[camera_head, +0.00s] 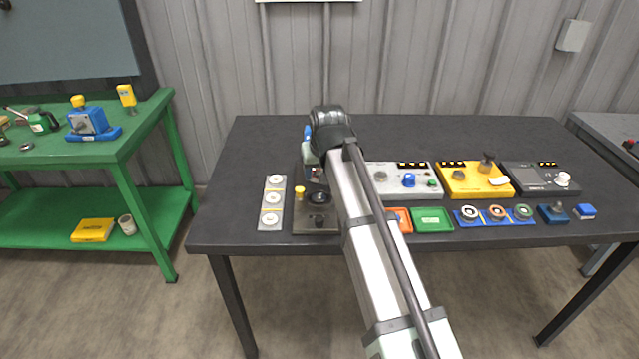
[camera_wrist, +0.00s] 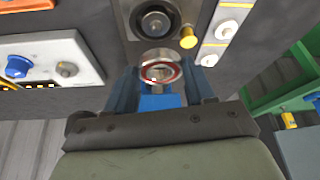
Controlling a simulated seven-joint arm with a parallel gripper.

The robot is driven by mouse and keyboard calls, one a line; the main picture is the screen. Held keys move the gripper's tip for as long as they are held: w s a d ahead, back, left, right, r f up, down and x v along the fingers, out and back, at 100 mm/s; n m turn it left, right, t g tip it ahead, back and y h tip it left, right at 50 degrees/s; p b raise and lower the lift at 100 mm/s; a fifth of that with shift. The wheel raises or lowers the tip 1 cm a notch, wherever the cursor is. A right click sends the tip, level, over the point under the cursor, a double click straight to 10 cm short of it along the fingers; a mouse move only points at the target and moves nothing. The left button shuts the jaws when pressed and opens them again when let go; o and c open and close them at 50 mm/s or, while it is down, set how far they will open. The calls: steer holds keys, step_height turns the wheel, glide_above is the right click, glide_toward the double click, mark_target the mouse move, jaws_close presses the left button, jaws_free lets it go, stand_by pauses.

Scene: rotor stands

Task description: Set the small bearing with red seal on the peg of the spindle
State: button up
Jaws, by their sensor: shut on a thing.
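My gripper (camera_wrist: 162,85) is shut on the small bearing with red seal (camera_wrist: 160,73), a pale metal ring with a red band, held between the fingertips in the wrist view. A dark stand (camera_head: 300,228) lies below and beyond it; it also shows in the wrist view (camera_wrist: 128,12). This stand carries a black round hub (camera_wrist: 155,22) and a yellow knob (camera_wrist: 188,38). I take it for the spindle's stand, but cannot tell its peg clearly. The bearing appears apart from the hub. In the head view my arm hides the bearing and part of the stand.
A grey strip with white discs (camera_head: 273,182) lies left of the stand. Right of my arm are a white-grey unit (camera_head: 390,170), a yellow unit (camera_head: 455,187), a dark grey unit (camera_head: 540,180), a green tray (camera_head: 432,228) and a blue ring holder (camera_head: 470,222). The table's back is clear.

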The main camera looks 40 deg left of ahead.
step_height(320, 180, up, 2)
steer(key=shift+r, duration=0.15)
steer(key=shift+w+d+r, duration=0.1)
steer(key=shift+d+r, duration=0.15)
steer(key=w+d+f, duration=0.2)
steer(key=w+d, duration=0.4)
steer(key=d, duration=0.2)
step_height(320, 180, up, 2)
glide_above(382, 177)
steer(key=shift+f, duration=2.4)
steer(key=shift+f, duration=2.4)
stand_by(1.1)
